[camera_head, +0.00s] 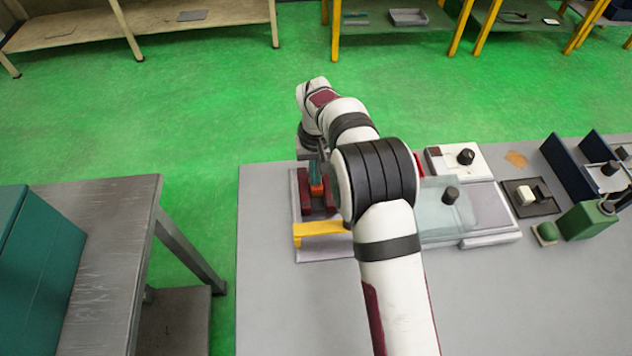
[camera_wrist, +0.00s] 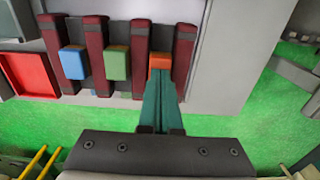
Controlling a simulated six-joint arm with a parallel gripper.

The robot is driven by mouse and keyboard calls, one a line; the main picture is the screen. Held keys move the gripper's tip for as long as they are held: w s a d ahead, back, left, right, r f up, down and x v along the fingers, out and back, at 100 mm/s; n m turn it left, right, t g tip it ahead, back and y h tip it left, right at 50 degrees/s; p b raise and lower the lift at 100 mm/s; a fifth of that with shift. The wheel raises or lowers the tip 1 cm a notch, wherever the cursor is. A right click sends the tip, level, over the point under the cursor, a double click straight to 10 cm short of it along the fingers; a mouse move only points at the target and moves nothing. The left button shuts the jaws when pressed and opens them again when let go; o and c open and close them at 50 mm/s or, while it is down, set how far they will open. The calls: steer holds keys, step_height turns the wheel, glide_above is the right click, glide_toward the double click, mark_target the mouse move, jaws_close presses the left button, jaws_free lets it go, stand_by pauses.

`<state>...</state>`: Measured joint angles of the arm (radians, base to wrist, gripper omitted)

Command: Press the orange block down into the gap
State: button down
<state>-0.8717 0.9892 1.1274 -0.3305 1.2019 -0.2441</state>
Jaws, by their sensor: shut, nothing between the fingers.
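The orange block (camera_wrist: 160,62) sits between the two right-hand dark red bars (camera_wrist: 183,55) in the wrist view, at their near end. My gripper (camera_wrist: 160,78) has its teal fingers shut together with nothing between them. Its tips are at the orange block's near edge and seem to meet it; I cannot tell whether they press on it. In the head view the orange block (camera_head: 317,190) shows as a small patch beside a dark red bar (camera_head: 305,188), just under my gripper (camera_head: 316,180). My arm hides part of the fixture there. How deep the block sits in the gap is unclear.
A blue block (camera_wrist: 73,62) and a green block (camera_wrist: 117,62) sit in the neighbouring gaps. A red tray (camera_wrist: 28,73) is at the left. A yellow bar (camera_head: 318,229) lies in front of the fixture. The grey table (camera_head: 285,310) is clear at front left.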

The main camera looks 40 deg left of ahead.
steer(key=shift+d+f, duration=0.15)
steer(key=shift+f, duration=0.05)
stand_by(0.3)
steer(key=shift+r, duration=3.65)
steer(key=s+d+r+m, duration=0.2)
steer(key=d+r+m, duration=0.3)
steer(key=d, duration=0.8)
steer(key=s+d+r+m, duration=0.25)
steer(key=d+r, duration=0.55)
steer(key=d, duration=0.4)
steer(key=s+d+f+m+y, duration=0.1)
steer(key=s+d+m, duration=0.2)
steer(key=s+d, duration=0.2)
steer(key=s+d+f+m, duration=0.2)
steer(key=s+d+m, duration=0.2)
steer(key=s, duration=0.7)
steer(key=shift+s+d+f+y, duration=0.15)
steer(key=shift+d+f+y, duration=0.2)
steer(key=shift+d, duration=0.8)
